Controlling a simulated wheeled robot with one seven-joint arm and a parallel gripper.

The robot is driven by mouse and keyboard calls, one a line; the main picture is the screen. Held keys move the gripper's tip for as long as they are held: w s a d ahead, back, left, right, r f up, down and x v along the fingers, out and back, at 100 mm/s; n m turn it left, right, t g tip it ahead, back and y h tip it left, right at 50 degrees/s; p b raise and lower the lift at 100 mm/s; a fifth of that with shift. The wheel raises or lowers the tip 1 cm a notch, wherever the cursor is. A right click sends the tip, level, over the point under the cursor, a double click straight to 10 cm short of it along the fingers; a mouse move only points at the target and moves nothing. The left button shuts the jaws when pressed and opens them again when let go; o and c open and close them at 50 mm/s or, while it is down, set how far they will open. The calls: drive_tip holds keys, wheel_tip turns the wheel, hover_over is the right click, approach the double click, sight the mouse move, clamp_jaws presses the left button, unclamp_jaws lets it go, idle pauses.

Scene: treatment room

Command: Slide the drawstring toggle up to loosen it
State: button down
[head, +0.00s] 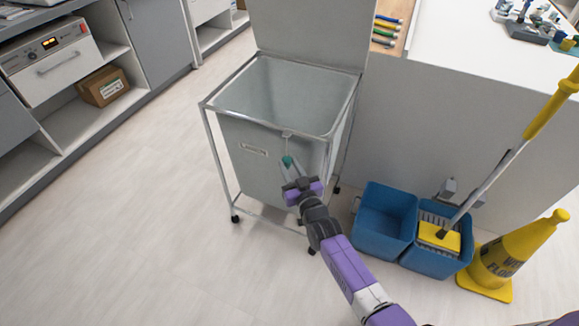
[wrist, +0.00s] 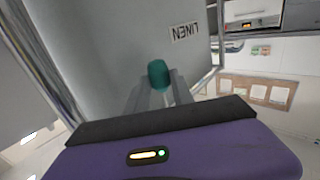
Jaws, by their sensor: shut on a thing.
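The drawstring toggle (head: 287,161) is a small green piece at the front of the grey linen bin (head: 262,178). It also shows in the wrist view (wrist: 158,73), between the fingertips. My gripper (head: 291,170) is shut on the toggle; the fingers also show in the wrist view (wrist: 158,92). A thin pale cord (head: 287,146) runs from the toggle up to a small fitting on the bin's front rim. The part of the cord below the toggle is hidden by my gripper.
The bin stands on a metal wheeled frame (head: 221,165) with its lid (head: 310,30) raised. Blue mop buckets (head: 385,215) and a yellow wet-floor cone (head: 510,255) stand to the right. A cabinet (head: 60,70) is at far left. Floor (head: 130,220) on the left is clear.

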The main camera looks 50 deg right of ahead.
drive_tip(key=shift+r, duration=0.25)
drive_tip(key=c, duration=1.1)
unclamp_jaws()
drive_tip(key=shift+s, duration=0.1)
drive_tip(key=shift+s+a+f, duration=0.1)
drive_tip(key=shift+s+a, duration=0.1)
drive_tip(key=shift+s, duration=0.1)
drive_tip(key=v, duration=0.7)
drive_tip(key=shift+p, duration=0.35)
